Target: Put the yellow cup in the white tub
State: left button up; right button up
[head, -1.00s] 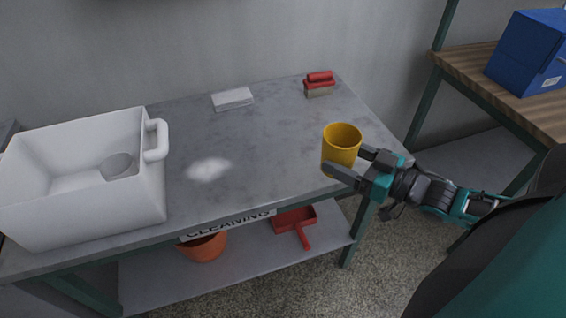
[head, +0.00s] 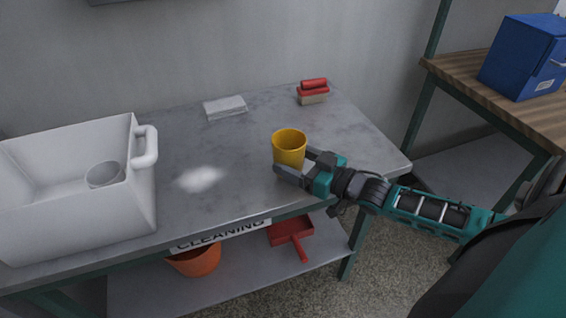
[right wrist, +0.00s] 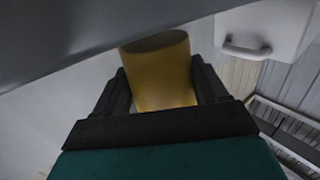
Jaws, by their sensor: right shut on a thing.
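The yellow cup (head: 289,149) is upright, held by my right gripper (head: 292,164) at the right part of the grey table. The right gripper is shut on its sides. The right wrist view also shows the cup (right wrist: 160,75) between the two dark fingers (right wrist: 162,92). Whether the cup touches the table is hard to tell. The white tub (head: 140,200) stands at the table's left end, its handle (head: 146,146) facing right. Part of the tub shows in the right wrist view (right wrist: 262,28). A grey round thing (head: 104,174) lies inside the tub. My left gripper is not in view.
A white block (head: 225,107) and a red-handled brush (head: 313,92) sit at the table's back. A pale patch (head: 200,180) lies between tub and cup. Below are an orange bucket (head: 195,261) and a red dustpan (head: 291,232). A blue box (head: 521,57) stands on a wooden bench.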

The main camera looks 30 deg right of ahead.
aim_at(283, 163)
jog(key=w, duration=0.1)
jog(key=w+a+f, duration=0.1)
jog(key=shift+w+f, duration=0.2)
jog(key=shift+w, duration=0.15)
jog(key=shift+w+f, duration=0.15)
jog(key=shift+f, duration=0.05)
jog(key=shift+f, duration=0.1)
jog(key=shift+f, duration=0.15)
jog(key=o, duration=1.1)
jog(key=shift+b, duration=0.3)
